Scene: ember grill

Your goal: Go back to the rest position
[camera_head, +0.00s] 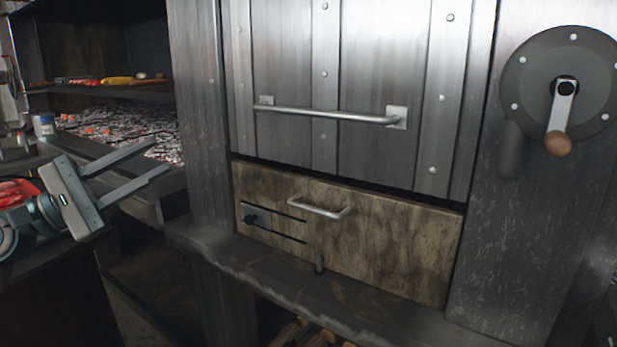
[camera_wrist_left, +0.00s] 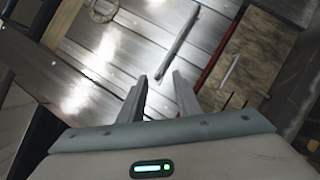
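My left gripper (camera_head: 157,165) comes in at the left of the head view. Its two fingers are apart with nothing between them. It hangs in the air in front of the ember shelf, left of the grill's metal front. In the left wrist view the fingers (camera_wrist_left: 160,95) point toward the metal door, with a gap between them. My right gripper is not in either view.
A metal door (camera_head: 285,70) with a long bar handle (camera_head: 330,115) is shut. Below it is a stained drawer panel (camera_head: 390,245) with a small handle. A crank wheel (camera_head: 530,85) is at right. Embers (camera_head: 125,125) and a food shelf (camera_head: 150,90) lie at left.

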